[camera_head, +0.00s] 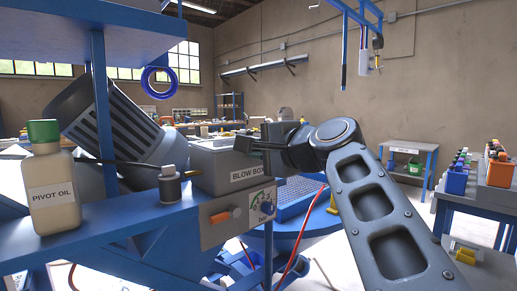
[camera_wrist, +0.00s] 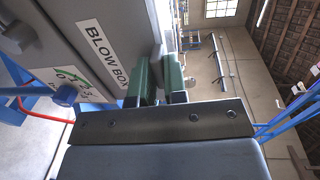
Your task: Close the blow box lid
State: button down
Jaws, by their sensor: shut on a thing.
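The grey blow box (camera_head: 213,178) stands on the blue bench in the head view, its label facing front. It also fills the upper left of the wrist view (camera_wrist: 75,35). Its lid (camera_head: 217,144) shows as a grey top that looks flat and low; a small gap cannot be ruled out. My gripper (camera_head: 257,147) is at the box's upper right edge. In the wrist view its green-padded fingers (camera_wrist: 160,78) are shut around a narrow grey part at the lid's edge. The pads hide most of that part.
A PIVOT OIL bottle (camera_head: 53,185) and a small dark pot (camera_head: 170,185) stand left of the box. A control panel with an orange switch (camera_head: 222,216) and a blue knob (camera_head: 267,208) is below it. A blue round table (camera_head: 300,215) lies behind my arm. Space above the box is free.

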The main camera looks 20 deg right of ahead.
jog(key=c, duration=1.2)
grip_release()
jog(key=shift+f, duration=0.2)
jog(key=b+v, duration=0.1)
jog(key=v, duration=1.2)
jog(key=shift+s, duration=0.35)
jog(key=shift+d+r, duration=0.1)
